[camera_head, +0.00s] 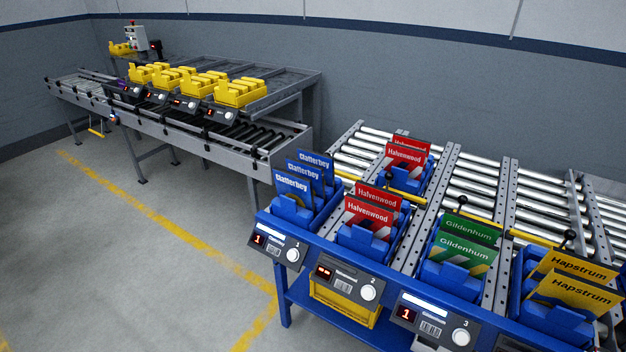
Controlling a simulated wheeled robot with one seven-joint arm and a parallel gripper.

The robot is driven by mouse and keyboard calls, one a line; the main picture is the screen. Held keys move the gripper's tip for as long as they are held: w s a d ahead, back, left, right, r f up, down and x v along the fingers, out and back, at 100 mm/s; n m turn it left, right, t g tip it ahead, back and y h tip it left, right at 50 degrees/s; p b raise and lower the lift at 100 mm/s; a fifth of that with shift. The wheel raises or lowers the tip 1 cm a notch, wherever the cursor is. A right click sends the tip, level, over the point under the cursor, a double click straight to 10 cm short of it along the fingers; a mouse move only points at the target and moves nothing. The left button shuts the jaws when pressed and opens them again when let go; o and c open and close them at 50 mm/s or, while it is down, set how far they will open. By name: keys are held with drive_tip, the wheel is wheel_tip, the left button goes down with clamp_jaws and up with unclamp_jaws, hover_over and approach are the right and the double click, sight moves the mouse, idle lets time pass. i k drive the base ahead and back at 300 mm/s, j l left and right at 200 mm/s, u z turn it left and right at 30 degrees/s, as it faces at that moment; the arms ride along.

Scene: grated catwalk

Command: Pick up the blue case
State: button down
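Several flat blue cases marked "Clatterbey" (294,189) stand upright, leaning back one behind another, in a blue bin (291,210) at the left end of the near roller rack. The front case overlaps those behind, and the bin's front hides its lower edge. Other bins on the rack are also blue but hold red, green or yellow cases. My gripper is not in view.
Red "Halvenwood" cases (369,216), green "Gildenhum" cases (464,251) and yellow "Hapstrum" cases (572,291) fill the bins to the right. Label panels with knobs (347,284) line the rack's front. A conveyor with yellow bins (240,93) stands behind left. Left floor is clear.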

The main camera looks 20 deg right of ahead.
sight(299, 189)
drive_tip(key=z, duration=2.35)
drive_tip(key=u, duration=0.45)
drive_tip(key=j+u, duration=0.1)
drive_tip(key=u, duration=0.3)
drive_tip(key=i+u, duration=0.1)
drive_tip(key=u, duration=1.2)
drive_tip(key=i+u, duration=0.1)
drive_tip(key=u, duration=0.35)
drive_tip(key=i+l+u, duration=0.1)
drive_tip(key=i, duration=0.2)
drive_tip(key=i+l, duration=0.15)
drive_tip(key=i, duration=0.2)
drive_tip(key=u, duration=0.05)
